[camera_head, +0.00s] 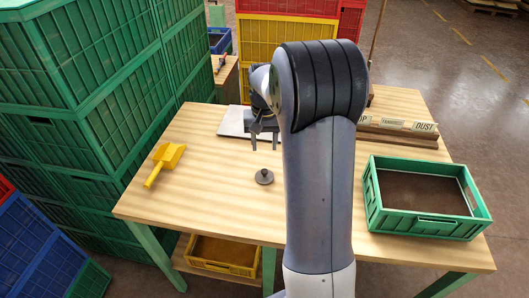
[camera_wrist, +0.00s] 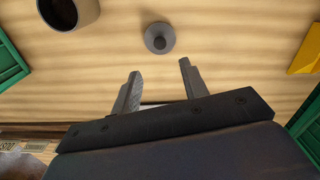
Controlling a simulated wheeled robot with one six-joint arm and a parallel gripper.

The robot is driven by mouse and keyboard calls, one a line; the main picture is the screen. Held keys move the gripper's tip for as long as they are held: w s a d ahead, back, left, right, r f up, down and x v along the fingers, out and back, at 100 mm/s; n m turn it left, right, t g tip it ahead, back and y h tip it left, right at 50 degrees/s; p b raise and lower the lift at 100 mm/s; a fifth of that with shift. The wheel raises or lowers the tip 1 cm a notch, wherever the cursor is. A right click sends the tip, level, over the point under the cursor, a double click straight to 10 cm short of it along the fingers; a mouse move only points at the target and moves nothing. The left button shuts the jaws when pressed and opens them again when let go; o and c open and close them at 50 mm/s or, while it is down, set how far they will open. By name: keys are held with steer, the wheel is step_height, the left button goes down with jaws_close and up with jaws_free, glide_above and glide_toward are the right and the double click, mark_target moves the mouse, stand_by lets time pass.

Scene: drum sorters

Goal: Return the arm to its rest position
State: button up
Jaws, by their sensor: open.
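My arm (camera_head: 320,190) rises in front of the wooden table in the head view and bends over at the top. My gripper (camera_head: 265,142) hangs above the table, partly hidden by the arm. In the wrist view my gripper (camera_wrist: 160,75) shows two separated fingers with nothing between them. A small grey knobbed disc (camera_head: 264,177) lies on the table just in front of the gripper. It also shows in the wrist view (camera_wrist: 159,38), beyond the fingertips and apart from them.
A yellow scoop (camera_head: 164,163) lies on the table's left. A green tray (camera_head: 425,228) stands at the right. Labelled wooden strips (camera_head: 400,130) and a pale plate (camera_head: 232,122) are at the back. Stacked green crates (camera_head: 90,110) wall the left side. A dark cup (camera_wrist: 68,10) shows in the wrist view.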

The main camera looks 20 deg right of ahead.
mark_target(264, 170)
steer(key=shift+r, duration=0.25)
steer(key=shift+f, duration=4.3)
